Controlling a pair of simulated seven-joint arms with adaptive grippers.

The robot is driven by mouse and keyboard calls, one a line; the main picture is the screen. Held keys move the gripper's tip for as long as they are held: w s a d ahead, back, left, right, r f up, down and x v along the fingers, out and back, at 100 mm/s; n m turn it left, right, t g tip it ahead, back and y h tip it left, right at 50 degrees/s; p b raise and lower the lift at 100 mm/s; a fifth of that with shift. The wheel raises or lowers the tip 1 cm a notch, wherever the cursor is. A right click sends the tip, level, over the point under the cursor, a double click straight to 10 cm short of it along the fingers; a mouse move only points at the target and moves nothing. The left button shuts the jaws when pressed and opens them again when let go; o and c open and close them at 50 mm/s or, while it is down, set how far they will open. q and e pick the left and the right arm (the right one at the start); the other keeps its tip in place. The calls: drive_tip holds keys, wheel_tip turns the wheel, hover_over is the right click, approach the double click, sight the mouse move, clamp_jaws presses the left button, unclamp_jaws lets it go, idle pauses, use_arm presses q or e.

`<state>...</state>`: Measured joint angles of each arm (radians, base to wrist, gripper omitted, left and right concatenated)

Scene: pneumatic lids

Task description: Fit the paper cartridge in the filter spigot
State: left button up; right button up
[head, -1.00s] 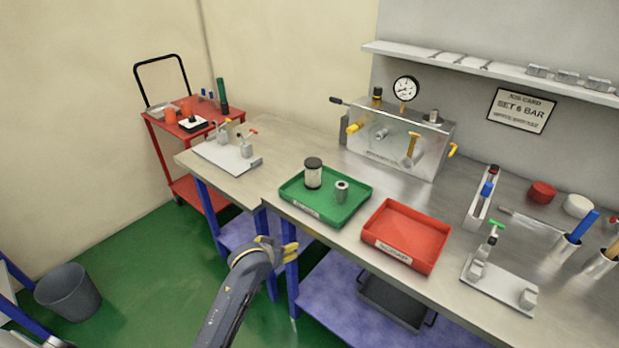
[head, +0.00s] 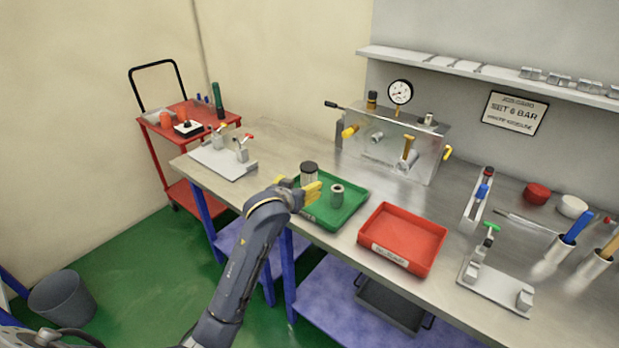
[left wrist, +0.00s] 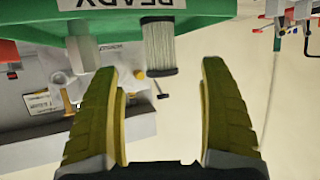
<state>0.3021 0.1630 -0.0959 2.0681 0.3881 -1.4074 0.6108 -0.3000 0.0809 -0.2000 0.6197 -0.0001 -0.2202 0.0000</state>
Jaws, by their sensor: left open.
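The paper cartridge (head: 308,171), pale and pleated with a dark cap, stands upright at the left of the green tray (head: 344,218). A grey metal cartridge (head: 337,195) stands to its right. My left gripper (head: 299,185) is open and empty at the tray's near left side, partly covering the paper cartridge. In the left wrist view the scene is upside down; the paper cartridge (left wrist: 159,45) lies ahead, between the lines of the open fingers (left wrist: 161,70). A short metal spigot (head: 376,137) sticks out of the rig's front; I cannot tell if it is the filter spigot. My right gripper is out of view.
The grey rig (head: 390,160) with gauge and yellow handles stands at the back. A red tray (head: 405,234) is right of the green one. A clamp plate (head: 496,288) is at the front right, another plate (head: 222,161) at the far left. Bare bench lies between trays and rig.

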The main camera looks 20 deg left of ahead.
sight(309, 178)
use_arm(q)
drive_tip(key=shift+x, duration=5.3)
drive_tip(key=shift+d, duration=0.1)
drive_tip(key=c, duration=1.3)
